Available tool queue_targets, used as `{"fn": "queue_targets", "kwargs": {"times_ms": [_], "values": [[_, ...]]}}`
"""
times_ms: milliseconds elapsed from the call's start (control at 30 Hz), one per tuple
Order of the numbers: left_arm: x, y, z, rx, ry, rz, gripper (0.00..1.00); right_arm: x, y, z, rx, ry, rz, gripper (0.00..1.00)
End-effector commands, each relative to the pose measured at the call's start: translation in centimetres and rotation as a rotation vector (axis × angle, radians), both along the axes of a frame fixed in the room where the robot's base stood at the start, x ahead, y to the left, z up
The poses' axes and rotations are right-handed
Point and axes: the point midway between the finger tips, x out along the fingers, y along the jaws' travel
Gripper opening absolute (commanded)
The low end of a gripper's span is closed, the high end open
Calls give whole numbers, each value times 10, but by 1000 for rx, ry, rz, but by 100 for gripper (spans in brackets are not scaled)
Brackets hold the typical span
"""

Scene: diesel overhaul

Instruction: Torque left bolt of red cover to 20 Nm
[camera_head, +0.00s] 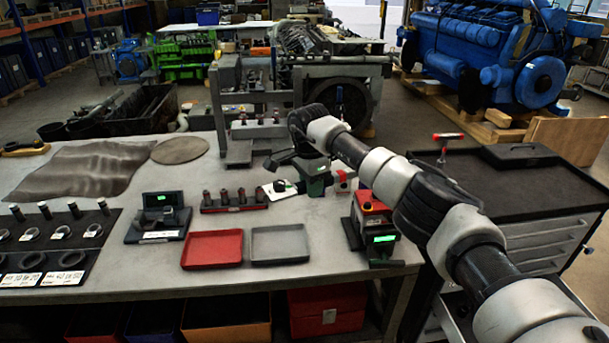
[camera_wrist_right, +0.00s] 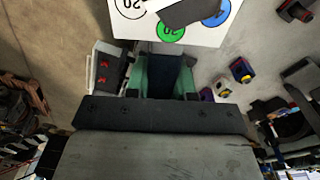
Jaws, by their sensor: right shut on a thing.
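My right gripper (camera_head: 302,166) is above the bench, its arm coming in from the right. It is shut on a green-and-dark tool (camera_head: 318,184), whose green sides also show in the right wrist view (camera_wrist_right: 140,78). The tool's lower end is hidden. A white card (camera_head: 280,190) with coloured circles lies left of the tool; it also shows in the right wrist view (camera_wrist_right: 196,32). A red-topped unit (camera_head: 370,203) with a lit green display stands to the right, apart from the gripper. I cannot tell whether it is the red cover, and no left bolt can be made out. My left gripper is not in view.
A red tray (camera_head: 213,250) and a grey tray (camera_head: 279,245) lie at the bench's front. A socket rack (camera_head: 235,200) stands behind them, a dark display case (camera_head: 160,218) to their left. A dark tool cabinet (camera_head: 490,177) stands right of the bench.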

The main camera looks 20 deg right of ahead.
Motion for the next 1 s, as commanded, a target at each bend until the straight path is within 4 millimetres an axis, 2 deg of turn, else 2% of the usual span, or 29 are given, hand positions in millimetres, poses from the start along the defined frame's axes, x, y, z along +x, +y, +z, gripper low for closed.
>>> {"fn": "queue_targets", "kwargs": {"times_ms": [100,300,400,500,700,767,933,1000], "values": [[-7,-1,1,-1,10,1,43,-3,-1,1,1,-2,19,0],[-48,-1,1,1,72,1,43,-15,-5,-2,2,-3,92,0],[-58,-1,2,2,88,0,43,-26,-7,-5,3,-2,154,0],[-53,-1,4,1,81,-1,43,-39,-10,-7,3,-2,229,0],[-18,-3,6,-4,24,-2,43,-71,-27,-21,5,-2,431,0],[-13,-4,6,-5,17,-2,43,-82,-33,-26,5,-1,500,0],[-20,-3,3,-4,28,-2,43,-110,-57,-40,8,0,712,0],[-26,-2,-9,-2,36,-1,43,-107,-52,-64,12,-1,703,0]]}}
